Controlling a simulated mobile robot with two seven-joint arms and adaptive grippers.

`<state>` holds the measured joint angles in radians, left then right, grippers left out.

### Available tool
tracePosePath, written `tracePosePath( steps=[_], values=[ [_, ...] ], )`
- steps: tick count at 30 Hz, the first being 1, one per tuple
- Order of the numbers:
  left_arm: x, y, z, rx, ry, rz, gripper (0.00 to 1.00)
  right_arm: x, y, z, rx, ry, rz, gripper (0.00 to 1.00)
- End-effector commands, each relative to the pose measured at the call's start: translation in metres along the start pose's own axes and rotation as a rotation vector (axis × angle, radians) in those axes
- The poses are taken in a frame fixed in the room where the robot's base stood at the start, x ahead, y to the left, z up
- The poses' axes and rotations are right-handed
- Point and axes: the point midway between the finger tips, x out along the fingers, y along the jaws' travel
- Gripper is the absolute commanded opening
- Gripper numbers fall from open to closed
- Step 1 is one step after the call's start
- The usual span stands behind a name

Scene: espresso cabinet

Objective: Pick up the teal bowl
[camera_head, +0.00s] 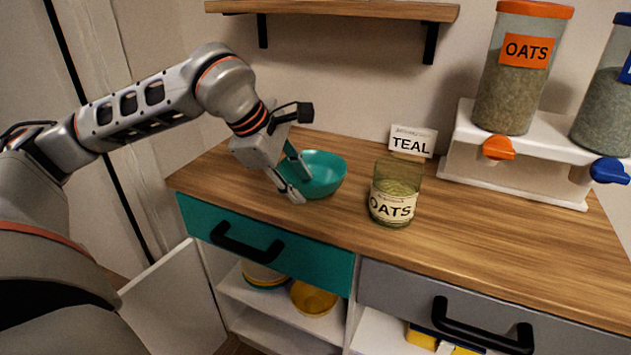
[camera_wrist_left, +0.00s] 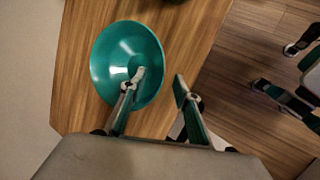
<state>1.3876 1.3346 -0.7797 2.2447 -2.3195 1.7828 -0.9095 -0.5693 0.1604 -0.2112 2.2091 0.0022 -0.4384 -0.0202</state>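The teal bowl (camera_head: 325,172) sits upright on the wooden counter near its left front corner; it also shows in the left wrist view (camera_wrist_left: 112,55). My left gripper (camera_head: 299,187) is open at the bowl's near left rim. In the left wrist view its fingers (camera_wrist_left: 159,76) are apart, one over the bowl's inside and the other outside the rim. I cannot tell whether either finger touches the bowl. My right gripper (camera_wrist_left: 273,68) shows at the right edge of the left wrist view, away from the bowl, with its fingers apart and empty.
A glass jar labelled OATS (camera_head: 394,192) stands just right of the bowl, with a TEAL card (camera_head: 411,141) behind it. A white dispenser stand (camera_head: 530,165) is at the back right. A shelf (camera_head: 335,10) hangs above. The counter's front right is clear.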

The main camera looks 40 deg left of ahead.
Motion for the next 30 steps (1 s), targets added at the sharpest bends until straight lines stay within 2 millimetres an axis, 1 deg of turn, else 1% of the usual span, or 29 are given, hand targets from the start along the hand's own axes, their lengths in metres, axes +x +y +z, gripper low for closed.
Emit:
tracePosePath(
  steps=[1,3,7,11,12,14,15,16,25,30],
  values=[
    [0.015,-0.004,-0.003,-0.002,0.004,-0.012,0.31,0.002,-0.002,0.004,0.001,-0.005,-0.004,0.4],
    [0.023,-0.003,-0.002,-0.002,0.003,-0.011,0.31,0.003,-0.001,0.0,0.0,0.003,-0.004,0.4],
    [0.027,-0.002,-0.001,-0.001,0.002,-0.005,0.31,0.004,0.001,-0.009,-0.001,0.018,0.0,0.4],
    [0.025,-0.001,-0.001,-0.001,0.001,-0.002,0.31,0.003,0.002,-0.01,-0.002,0.021,0.001,0.4],
    [0.025,-0.001,-0.001,-0.001,0.001,-0.002,0.29,0.003,0.002,-0.01,-0.002,0.02,0.001,0.4],
    [0.025,-0.001,-0.001,-0.001,0.001,-0.003,0.13,0.003,0.001,-0.009,-0.001,0.019,0.0,0.4],
    [0.025,-0.001,-0.001,-0.001,0.001,-0.003,0.03,0.003,0.001,-0.009,-0.001,0.018,0.0,0.4],
    [0.025,-0.001,-0.001,-0.001,0.001,-0.003,0.0,0.002,0.001,-0.008,-0.001,0.017,0.0,0.4],
    [0.025,-0.001,-0.001,-0.001,0.001,-0.004,0.0,0.002,0.0,-0.004,0.0,0.01,-0.002,0.4],
    [0.021,0.0,0.001,-0.001,0.0,-0.003,0.0,0.002,0.001,-0.006,-0.001,0.014,0.0,0.4]
  ],
)
